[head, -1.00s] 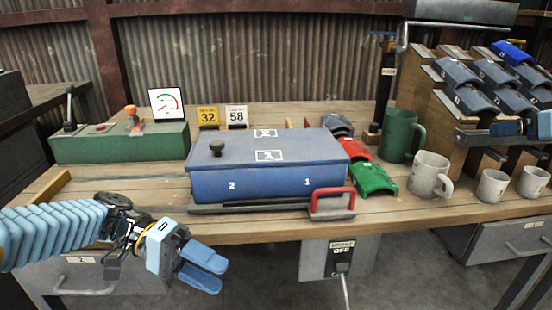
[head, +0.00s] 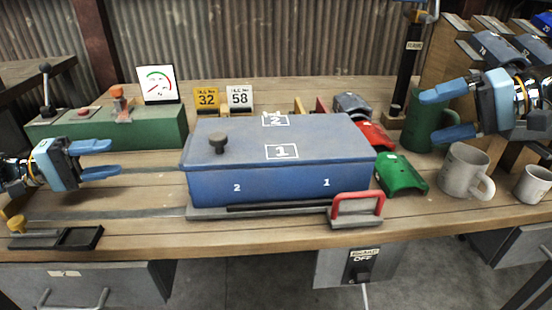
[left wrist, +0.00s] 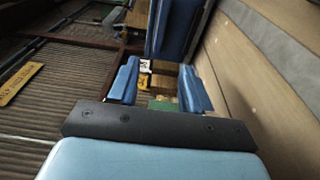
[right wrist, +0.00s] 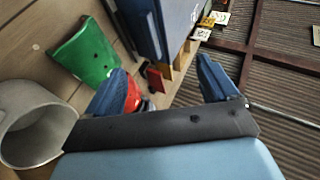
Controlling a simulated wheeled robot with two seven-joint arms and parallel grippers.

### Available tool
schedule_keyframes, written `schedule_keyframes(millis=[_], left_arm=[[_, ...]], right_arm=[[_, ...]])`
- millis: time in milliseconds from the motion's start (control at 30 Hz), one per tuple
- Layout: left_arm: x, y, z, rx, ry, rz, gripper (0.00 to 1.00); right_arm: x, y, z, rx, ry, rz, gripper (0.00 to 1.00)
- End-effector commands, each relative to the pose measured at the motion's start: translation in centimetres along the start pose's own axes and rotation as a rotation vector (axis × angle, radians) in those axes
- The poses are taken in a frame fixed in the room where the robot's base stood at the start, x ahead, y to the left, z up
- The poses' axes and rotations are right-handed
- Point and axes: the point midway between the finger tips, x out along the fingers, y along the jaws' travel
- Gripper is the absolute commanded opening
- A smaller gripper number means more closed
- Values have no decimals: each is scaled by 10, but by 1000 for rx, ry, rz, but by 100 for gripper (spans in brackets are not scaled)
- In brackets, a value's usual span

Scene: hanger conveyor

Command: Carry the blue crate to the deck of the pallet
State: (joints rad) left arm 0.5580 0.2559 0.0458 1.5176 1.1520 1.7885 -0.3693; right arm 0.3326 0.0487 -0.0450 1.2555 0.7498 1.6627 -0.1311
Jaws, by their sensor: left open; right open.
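The blue crate (head: 270,178) is a lidded box with a dark knob and white numbers 1 and 2. It sits level on the wooden bench, on a dark low base. It also shows in the left wrist view (left wrist: 174,28) and the right wrist view (right wrist: 165,22). My left gripper (head: 115,158) is open and empty, left of the crate and apart from it. I cannot make out a pallet in any view.
A red handle (head: 358,196) stands at the crate's front right. Green (head: 400,172) and red curved pieces and a grey mug (head: 465,172) lie to its right. A green control box (head: 105,128) with a lever stands back left. A small dark tray (head: 80,238) lies front left.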

Motion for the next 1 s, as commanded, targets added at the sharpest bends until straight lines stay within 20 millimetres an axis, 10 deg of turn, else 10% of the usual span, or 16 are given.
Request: schedule_keyframes(millis=[367, 1000], left_arm=[[14, 0, 1, 1, -5, -1, 49], [126, 0, 1, 1, -5, -2, 49]], right_arm=[[12, 0, 0, -2, 1, 0, 87], [124, 1, -1, -3, 2, 2, 87]])
